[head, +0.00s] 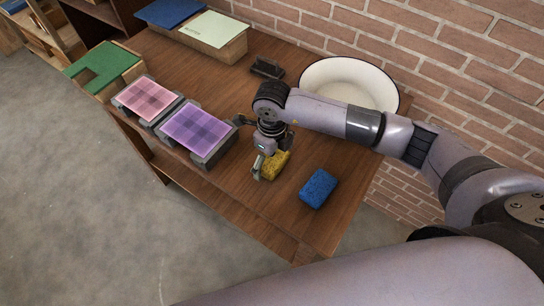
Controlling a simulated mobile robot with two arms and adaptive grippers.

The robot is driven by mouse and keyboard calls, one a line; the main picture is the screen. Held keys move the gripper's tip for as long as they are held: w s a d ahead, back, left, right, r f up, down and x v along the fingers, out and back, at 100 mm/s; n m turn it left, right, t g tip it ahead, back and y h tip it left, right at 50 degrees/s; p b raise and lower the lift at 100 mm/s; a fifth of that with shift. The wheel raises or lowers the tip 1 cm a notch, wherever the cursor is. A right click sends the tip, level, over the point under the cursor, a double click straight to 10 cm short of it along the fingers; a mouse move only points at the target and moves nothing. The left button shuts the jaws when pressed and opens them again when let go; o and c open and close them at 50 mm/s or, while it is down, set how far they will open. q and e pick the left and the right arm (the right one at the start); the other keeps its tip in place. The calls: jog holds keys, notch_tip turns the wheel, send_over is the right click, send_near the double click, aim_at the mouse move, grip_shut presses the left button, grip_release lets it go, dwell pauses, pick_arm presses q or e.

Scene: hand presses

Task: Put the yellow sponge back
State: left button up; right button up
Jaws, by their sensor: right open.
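The yellow sponge (277,165) lies on the wooden table near its front right part, partly hidden by my right gripper. My right gripper (264,174) is directly above and beside the sponge, its fingers pointing down, open. I cannot tell whether the fingers touch the sponge. A blue sponge (319,188) lies on the table to the right of the yellow one, apart from it. My left gripper is not in view.
A white basin (350,75) stands at the back by the brick wall, partly behind my right arm. A small dark holder (267,69) sits left of it. Pink (147,97) and purple (197,129) checked pieces lie on blocks at left. A green piece (101,66) is farther left.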

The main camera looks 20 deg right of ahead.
notch_tip(320, 180, up, 12)
jog(key=b, duration=0.3)
jog(key=shift+r+b, duration=0.15)
jog(key=shift+b, duration=0.15)
